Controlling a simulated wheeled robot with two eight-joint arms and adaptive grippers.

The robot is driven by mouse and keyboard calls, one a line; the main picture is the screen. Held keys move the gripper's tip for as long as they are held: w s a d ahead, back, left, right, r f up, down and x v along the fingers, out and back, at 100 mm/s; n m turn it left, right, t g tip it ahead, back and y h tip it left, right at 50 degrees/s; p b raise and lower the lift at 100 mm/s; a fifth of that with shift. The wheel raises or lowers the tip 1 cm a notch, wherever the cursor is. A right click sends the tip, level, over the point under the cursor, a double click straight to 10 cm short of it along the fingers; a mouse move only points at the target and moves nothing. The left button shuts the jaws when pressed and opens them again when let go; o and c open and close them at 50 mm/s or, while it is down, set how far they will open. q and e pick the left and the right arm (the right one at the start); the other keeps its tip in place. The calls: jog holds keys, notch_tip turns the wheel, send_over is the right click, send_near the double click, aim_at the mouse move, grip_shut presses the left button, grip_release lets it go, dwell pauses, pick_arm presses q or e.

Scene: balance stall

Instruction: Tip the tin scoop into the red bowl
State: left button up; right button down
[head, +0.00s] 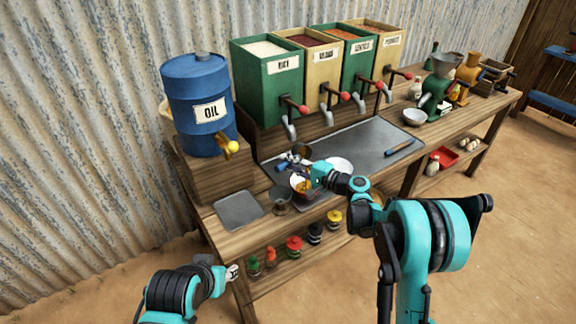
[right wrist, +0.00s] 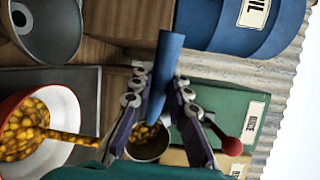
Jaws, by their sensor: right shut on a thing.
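My right gripper (head: 302,165) (right wrist: 155,95) is shut on the blue handle (right wrist: 165,72) of the tin scoop (right wrist: 148,152). The scoop is tilted, with some yellow-orange pieces at its mouth. A stream of these pieces runs from the scoop to the red bowl (right wrist: 72,101). The bowl has a white inside and holds a heap of the same pieces. In the head view the red bowl (head: 297,191) is partly hidden by my right gripper, below the scoop (head: 303,150). My left gripper (head: 232,272) is low at the bench's front left, away from these things; its jaws are too small to read.
A blue oil drum (head: 195,105) stands at the left, beside several lever-tapped bins (head: 268,80). A grey metal vessel (head: 281,201) stands left of the red bowl, and a white bowl (head: 341,163) right of it.

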jog(key=shift+s+d+f+t+y+b, duration=0.15)
jog(key=shift+f+t+y+b, duration=0.25)
jog(key=shift+b, duration=0.9)
jog(key=shift+s+d+f+n+y+b, duration=0.1)
jog(key=shift+s+f+n+y+b, duration=0.05)
jog(key=shift+f+n+y+b, duration=0.4)
jog(key=n+y, duration=0.1)
jog(key=y, duration=0.1)
jog(key=s+d+n+t+y, duration=0.1)
jog(key=y, duration=0.1)
jog(key=n+y, duration=0.1)
jog(key=y, duration=0.1)
jog(key=shift+s+d+f+n+t, duration=0.15)
jog(key=shift+s+n+t, duration=0.15)
jog(key=shift+s, duration=0.1)
